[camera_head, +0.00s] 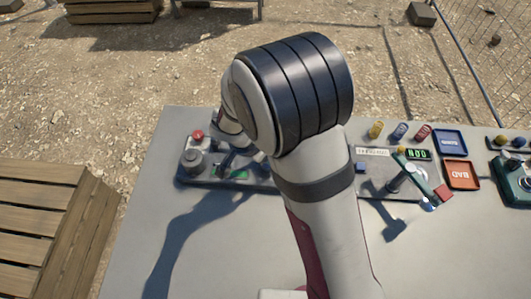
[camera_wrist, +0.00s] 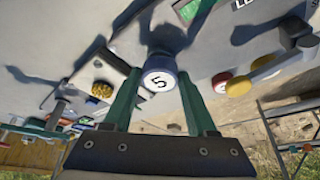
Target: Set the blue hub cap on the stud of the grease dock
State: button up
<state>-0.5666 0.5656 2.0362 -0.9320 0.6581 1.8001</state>
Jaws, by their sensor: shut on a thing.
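In the wrist view my gripper (camera_wrist: 160,82) has its two green fingers closed on a round cap (camera_wrist: 158,80). The cap has a white face marked 5 and a blue rim. A dark shadow lies on the grey surface beyond it. In the head view my arm hides most of the gripper, and I cannot make out the cap there. I cannot tell for sure which fixture is the grease dock, and I see no stud clearly. A pale block with a yellow studded pad (camera_wrist: 101,90) lies left of the cap in the wrist view.
The left panel (camera_head: 186,181) carries a red button (camera_head: 197,134) and a grey knob. To the right are a blue tray (camera_head: 450,142), a red BAD tray (camera_head: 461,175) and several coloured cylinders. The front left tabletop (camera_head: 140,235) is clear. Wooden slats (camera_head: 30,220) stand left of the table.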

jog(key=shift+f, duration=0.55)
jog(key=o, duration=1.6)
jog(key=shift+c, duration=0.2)
notch_tip(320, 180, up, 7)
jog(key=shift+r, duration=0.25)
